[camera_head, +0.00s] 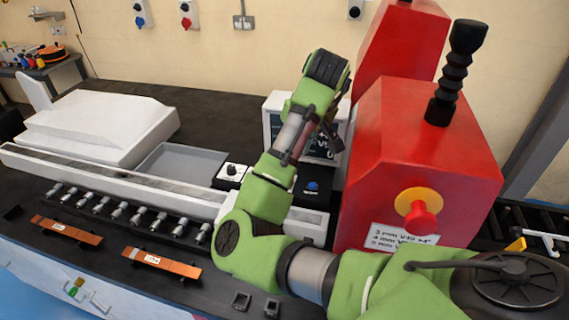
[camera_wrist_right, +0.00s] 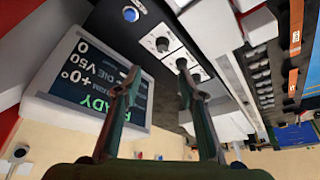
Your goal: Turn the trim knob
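In the right wrist view, a white plate carries dark round knobs: one knob (camera_wrist_right: 163,44) in front of the fingers and another (camera_wrist_right: 196,77) beside the right finger. Their labels are too small to read, so I cannot tell which is the trim knob. A white knob plate (camera_head: 231,171) also shows in the head view, left of my right forearm. My right gripper (camera_wrist_right: 159,72) is open, its fingers apart with nothing between them. In the head view its fingers are partly hidden against the display. My left gripper is not in view.
The display (camera_wrist_right: 88,80) reads READY, DIE V50 and +0°. A blue button (camera_head: 312,187) sits on a black box. A red machine housing (camera_head: 425,150) with a red stop button (camera_head: 420,215) stands right of my arm. A grey tray (camera_head: 182,163) lies left.

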